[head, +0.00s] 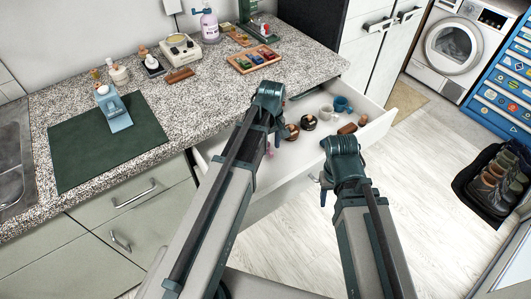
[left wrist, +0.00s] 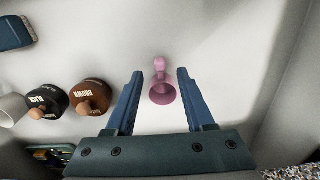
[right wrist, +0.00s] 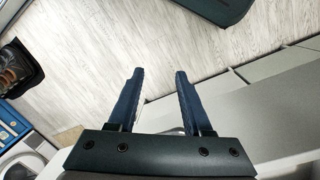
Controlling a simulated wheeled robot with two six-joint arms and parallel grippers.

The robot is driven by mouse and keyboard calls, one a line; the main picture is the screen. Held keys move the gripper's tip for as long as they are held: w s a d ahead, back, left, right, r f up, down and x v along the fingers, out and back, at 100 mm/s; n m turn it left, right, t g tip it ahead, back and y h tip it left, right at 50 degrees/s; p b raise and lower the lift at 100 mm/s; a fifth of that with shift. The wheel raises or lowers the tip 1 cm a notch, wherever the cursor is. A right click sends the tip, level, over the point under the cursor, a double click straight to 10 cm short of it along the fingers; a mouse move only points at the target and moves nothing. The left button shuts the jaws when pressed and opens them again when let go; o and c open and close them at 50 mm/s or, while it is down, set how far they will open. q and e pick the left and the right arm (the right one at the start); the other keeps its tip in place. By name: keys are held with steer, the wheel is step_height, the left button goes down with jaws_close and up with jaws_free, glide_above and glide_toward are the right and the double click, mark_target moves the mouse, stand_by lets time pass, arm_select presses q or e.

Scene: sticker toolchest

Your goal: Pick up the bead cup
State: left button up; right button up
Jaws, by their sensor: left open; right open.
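A small pink piece (left wrist: 162,90) with a round flared base and a narrow knob lies in the open white drawer. It also shows in the head view (head: 270,151), partly behind my left arm. I cannot tell for sure whether it is the bead cup. My left gripper (left wrist: 160,72) is open over the drawer, with the pink piece between its fingers in the picture and no visible contact. My right gripper (right wrist: 159,72) is open and empty, near the drawer's front and above the floor. In the head view both sets of fingers are mostly hidden.
The drawer (head: 262,184) also holds a black jar (left wrist: 45,100), a brown jar (left wrist: 90,96), a white mug (head: 327,113), a blue mug (head: 343,104) and a brown piece (head: 347,129). The counter (head: 200,112) above holds a wooden tray (head: 255,60) and a green mat (head: 75,150).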

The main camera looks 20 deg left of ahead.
arm_select(q)
step_height(320, 180, down, 3)
steer(key=shift+f+b, duration=0.15)
steer(key=shift+b, duration=1.05)
jaws_close()
